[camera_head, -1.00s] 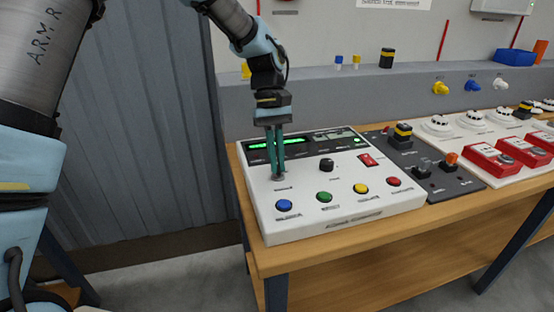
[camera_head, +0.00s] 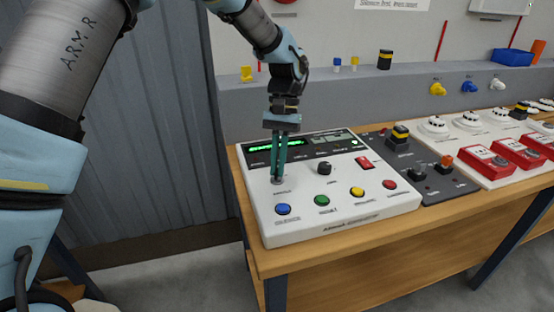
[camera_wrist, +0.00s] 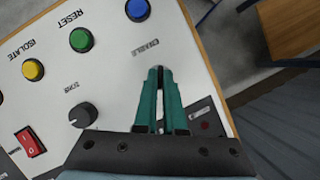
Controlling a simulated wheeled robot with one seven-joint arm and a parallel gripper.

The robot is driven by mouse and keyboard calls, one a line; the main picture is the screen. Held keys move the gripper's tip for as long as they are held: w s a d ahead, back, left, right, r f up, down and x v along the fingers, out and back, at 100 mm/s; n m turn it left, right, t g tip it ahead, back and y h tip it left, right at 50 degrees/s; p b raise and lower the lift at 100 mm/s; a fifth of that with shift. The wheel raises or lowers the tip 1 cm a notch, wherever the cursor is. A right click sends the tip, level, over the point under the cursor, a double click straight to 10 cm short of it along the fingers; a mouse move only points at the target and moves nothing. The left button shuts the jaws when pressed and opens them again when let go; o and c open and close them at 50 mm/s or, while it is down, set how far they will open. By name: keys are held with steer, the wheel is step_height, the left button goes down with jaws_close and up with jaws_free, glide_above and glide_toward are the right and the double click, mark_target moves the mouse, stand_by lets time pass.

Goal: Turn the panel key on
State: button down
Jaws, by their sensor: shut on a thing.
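The white alarm panel (camera_head: 335,222) sits on the wooden bench, with a lit green display (camera_head: 272,146). My gripper (camera_head: 278,179) points down at the panel's left part, its teal fingers shut on the panel key. The key itself is hidden between the fingers; its round grey base (camera_head: 277,182) shows at the fingertips. In the wrist view my gripper (camera_wrist: 160,72) is closed just below the label that seems to read ENABLE. How far the key is turned cannot be seen.
Near the fingers are a black knob (camera_head: 324,168), a red rocker switch (camera_head: 364,163), and blue (camera_head: 283,209), green (camera_head: 322,200), yellow (camera_head: 357,192) and red (camera_head: 389,184) buttons. A dark board (camera_head: 440,189) with switches lies right of the panel.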

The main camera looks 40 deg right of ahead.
steer(key=m+t, duration=0.1)
steer(key=m, duration=0.1)
steer(key=m+t, duration=0.1)
steer(key=m, duration=0.2)
steer(key=shift+s+d+m+y+p, duration=0.1)
steer(key=shift+d+m+y+p, duration=0.05)
steer(key=shift+m+y+p, duration=0.2)
stand_by(0.4)
steer(key=c, duration=1)
jaws_free()
steer(key=b+v, duration=0.2)
steer(key=v, duration=0.8)
steer(key=shift+d+r, duration=0.15)
steer(key=shift+r, duration=0.25)
steer(key=shift+s, duration=0.1)
